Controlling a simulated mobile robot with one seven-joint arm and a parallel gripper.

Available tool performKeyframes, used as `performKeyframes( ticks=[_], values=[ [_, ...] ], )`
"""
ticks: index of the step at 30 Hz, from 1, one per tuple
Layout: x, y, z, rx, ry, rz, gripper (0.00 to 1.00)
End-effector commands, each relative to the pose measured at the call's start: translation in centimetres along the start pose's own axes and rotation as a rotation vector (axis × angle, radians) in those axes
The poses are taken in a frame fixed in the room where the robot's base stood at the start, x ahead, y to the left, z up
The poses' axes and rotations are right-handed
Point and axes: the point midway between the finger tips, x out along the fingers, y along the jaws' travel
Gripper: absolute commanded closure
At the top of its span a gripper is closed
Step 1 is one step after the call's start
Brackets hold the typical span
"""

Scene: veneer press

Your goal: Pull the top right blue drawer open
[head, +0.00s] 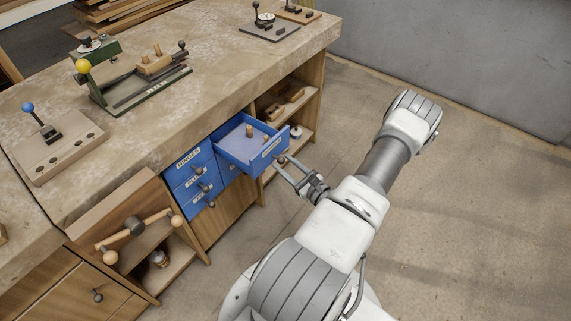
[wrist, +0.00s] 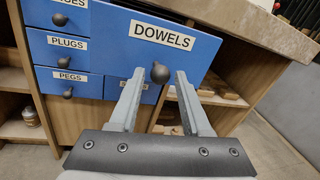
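The top right blue drawer (head: 270,154), labelled DOWELS, is pulled well out of the blue cabinet; its inside and a few small wooden pieces show in the head view. In the wrist view its front (wrist: 200,48) carries a dark round knob (wrist: 160,73). My gripper (head: 289,163) is at the drawer front; in the wrist view its two fingers (wrist: 160,74) are spread, with the knob between their tips and a gap on each side. I cannot tell how deep the knob sits between the fingers.
Closed blue drawers (head: 193,178) sit left of the open one; another is below it, partly hidden. An open shelf (head: 295,135) lies to the right under the workbench (head: 200,60). A wooden handle bar (head: 135,227) sticks out at the left. The floor (head: 470,220) at right is clear.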

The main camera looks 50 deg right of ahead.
Motion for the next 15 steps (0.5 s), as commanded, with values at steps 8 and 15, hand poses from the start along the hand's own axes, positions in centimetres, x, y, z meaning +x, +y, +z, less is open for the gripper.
performKeyframes(
  ticks=[8,15],
  values=[
    [0.0,0.0,0.1,0.000,-0.001,0.000,0.39],
    [-1.4,-0.1,0.1,0.000,0.002,-0.003,0.39]
  ],
)
